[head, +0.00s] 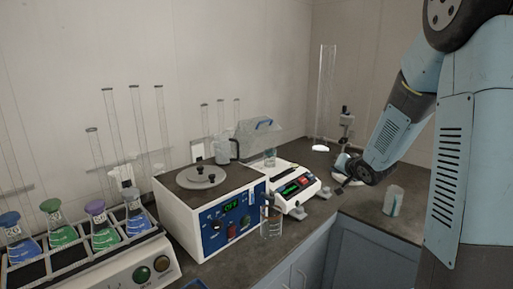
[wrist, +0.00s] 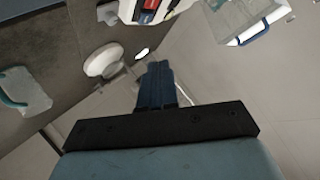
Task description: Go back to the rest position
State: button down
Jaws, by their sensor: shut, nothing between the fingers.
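My arm comes down from the upper right of the head view, with my gripper (head: 343,186) low over the dark bench near the back corner. In the wrist view my gripper's dark fingers (wrist: 156,75) are together, with no object seen between them. A white round item (head: 345,162) is close by my gripper in the head view. A white round item also shows left of the fingers in the wrist view (wrist: 103,61).
A tall glass cylinder (head: 325,95) stands behind my gripper, and a clear beaker (head: 393,200) stands to its right. A device with a green display (head: 291,187) and a blue-fronted box (head: 225,222) are to the left. Colored flasks (head: 62,233) stand in a rack far left.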

jog(key=s+d+r+n+g+h, duration=0.1)
jog(key=s+r+g+h, duration=0.1)
jog(key=s+r, duration=0.45)
jog(key=s+r+g+h, duration=0.15)
jog(key=s+r, duration=0.25)
jog(key=s, duration=0.5)
jog(key=s+a+n+g, duration=0.1)
jog(key=s+a+n, duration=0.1)
jog(key=s, duration=0.8)
jog(key=s+a+n+g+y, duration=0.1)
jog(key=s+a+n+g, duration=0.1)
jog(key=s, duration=0.9)
jog(key=shift+a+r, duration=0.45)
jog(key=shift+a, duration=0.15)
jog(key=shift+w, duration=0.1)
